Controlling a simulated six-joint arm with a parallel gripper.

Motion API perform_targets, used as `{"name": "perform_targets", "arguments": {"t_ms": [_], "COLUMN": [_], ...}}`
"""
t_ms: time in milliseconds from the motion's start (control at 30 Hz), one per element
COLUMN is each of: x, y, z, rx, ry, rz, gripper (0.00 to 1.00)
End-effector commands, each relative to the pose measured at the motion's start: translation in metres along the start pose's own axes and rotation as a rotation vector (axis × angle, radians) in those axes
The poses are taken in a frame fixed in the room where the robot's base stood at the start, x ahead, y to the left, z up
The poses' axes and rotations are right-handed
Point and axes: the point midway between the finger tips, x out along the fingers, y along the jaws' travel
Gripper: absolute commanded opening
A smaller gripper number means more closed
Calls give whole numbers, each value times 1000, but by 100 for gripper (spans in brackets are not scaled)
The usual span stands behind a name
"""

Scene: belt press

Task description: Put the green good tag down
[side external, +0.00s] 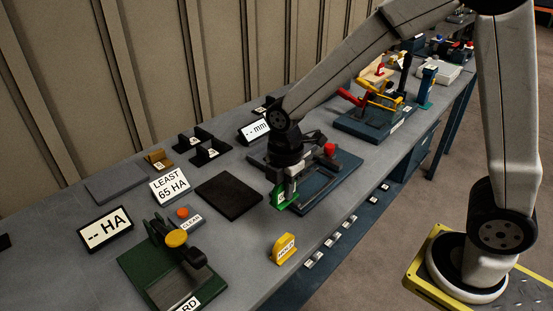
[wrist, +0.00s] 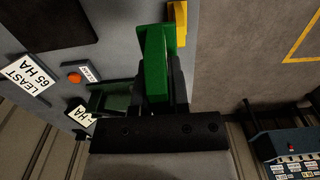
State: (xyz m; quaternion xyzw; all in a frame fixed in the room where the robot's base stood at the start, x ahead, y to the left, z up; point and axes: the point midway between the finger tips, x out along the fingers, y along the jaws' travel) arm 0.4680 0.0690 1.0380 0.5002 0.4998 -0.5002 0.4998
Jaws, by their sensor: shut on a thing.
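The green good tag (side external: 281,204) is in my gripper (side external: 290,188), low over the grey bench (side external: 238,265). Its small white label faces the side camera. In the wrist view the green tag (wrist: 154,62) stands out between the fingers of my gripper (wrist: 160,90), which is shut on it. I cannot tell whether the tag's base touches anything below.
A yellow HOLD tag (side external: 284,249) stands near the bench's front edge. A black mat (side external: 228,196) lies left of my gripper, and a blue-based fixture (side external: 325,188) lies just right. A green-based gauge (side external: 170,265) and orange button (side external: 183,212) are farther left.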

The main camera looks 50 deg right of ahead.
Motion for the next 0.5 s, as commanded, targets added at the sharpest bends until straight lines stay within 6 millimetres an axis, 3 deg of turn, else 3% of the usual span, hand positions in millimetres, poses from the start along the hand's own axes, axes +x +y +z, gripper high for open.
{"name": "perform_targets", "arguments": {"t_ms": [200,500], "x": [-4,-8], "y": [45,78], "z": [10,20], "rx": [2,0], "ry": [0,0], "rz": [0,0], "gripper": [0,0]}}
